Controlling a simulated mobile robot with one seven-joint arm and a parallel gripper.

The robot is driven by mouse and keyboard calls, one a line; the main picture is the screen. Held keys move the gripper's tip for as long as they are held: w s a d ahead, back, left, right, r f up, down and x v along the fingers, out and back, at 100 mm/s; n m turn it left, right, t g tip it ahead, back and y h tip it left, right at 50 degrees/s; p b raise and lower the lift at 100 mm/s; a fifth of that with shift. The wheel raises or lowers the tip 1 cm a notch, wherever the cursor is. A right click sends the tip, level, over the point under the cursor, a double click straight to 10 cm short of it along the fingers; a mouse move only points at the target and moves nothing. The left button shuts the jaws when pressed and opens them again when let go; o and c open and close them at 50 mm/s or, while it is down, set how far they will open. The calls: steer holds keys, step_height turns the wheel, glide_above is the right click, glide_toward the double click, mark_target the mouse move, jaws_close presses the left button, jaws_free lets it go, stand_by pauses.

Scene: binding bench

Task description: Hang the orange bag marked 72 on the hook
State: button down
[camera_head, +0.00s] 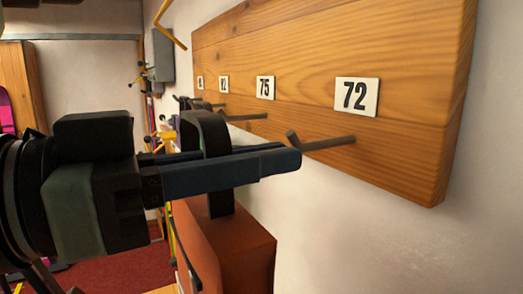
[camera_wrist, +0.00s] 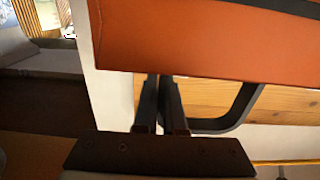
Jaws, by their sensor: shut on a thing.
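My gripper (camera_head: 285,161) reaches in from the left, its fingers closed on the black handle (camera_head: 206,128) of the orange bag (camera_head: 240,258). The bag hangs below the fingers, and part of the handle loop stands above them. Its number is not visible. In the wrist view the orange bag (camera_wrist: 200,42) fills the top, with the handle (camera_wrist: 240,108) right of my gripper (camera_wrist: 161,80). The dark hook (camera_head: 328,144) under the plate marked 72 (camera_head: 357,96) sticks out from the board. Its upturned tip is close to my fingertips in the picture. The handle appears off the hook.
The wooden board (camera_head: 420,60) runs along the white wall. Farther hooks (camera_head: 245,117) sit under other number plates, one reading 75 (camera_head: 265,87). A grey box (camera_head: 160,55) is on the far wall area. Red floor (camera_head: 115,268) shows below.

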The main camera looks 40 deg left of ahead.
mark_target(387, 169)
steer(key=shift+d+x, duration=0.15)
steer(key=shift+x, duration=2.85)
steer(key=shift+d+x, duration=0.1)
steer(key=shift+x, duration=2.85)
steer(key=shift+s+f, duration=0.25)
steer(key=shift+f, duration=0.2)
steer(key=shift+w+f+b, duration=0.15)
steer(key=shift+f+b, duration=0.35)
steer(key=shift+f, duration=0.1)
steer(key=shift+f+b, duration=0.4)
steer(key=shift+f, duration=0.15)
